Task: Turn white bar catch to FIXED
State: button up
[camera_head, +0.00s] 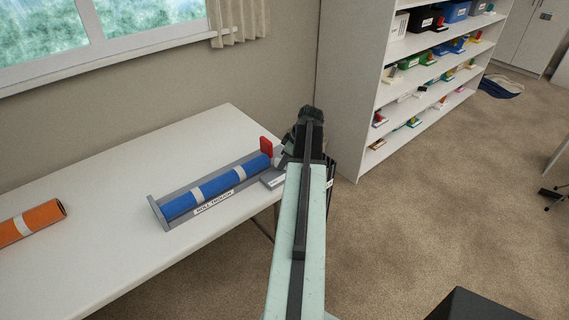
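A grey trough (158,213) labelled "ROLL TROUGH" lies on the white table and holds a blue roll with pale bands (215,185). A red upright tab (266,147) stands at its far right end. A small grey plate with a label (271,182) sits beside that end; its text is too small to read. I cannot make out a white bar catch or the word FIXED for certain. My arm reaches forward from the bottom, its dark end at the trough's right end. My gripper (284,160) is mostly hidden by my arm, so its fingers are unclear.
An orange roll (30,222) lies on the table (110,245) at the left. A white shelf unit (350,100) with bins and several small colourful items stands at the back right. A blue cloth (501,87) lies on the carpet. Open carpet (440,210) fills the right.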

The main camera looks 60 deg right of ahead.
jog(key=shift+d, duration=0.1)
grip_shut()
jog(key=shift+a+m+h, duration=0.45)
jog(key=shift+m+h, duration=0.05)
jog(key=shift+m, duration=0.7)
jog(key=m, duration=0.1)
jog(key=m+h, duration=0.1)
jog(key=shift+a+m, duration=0.3)
jog(key=m, duration=0.2)
jog(key=m+h, duration=0.1)
jog(key=m, duration=0.1)
jog(key=m+g+h, duration=0.1)
jog(key=shift+w+a+m, duration=0.4)
jog(key=shift+o, duration=2.1)
grip_release()
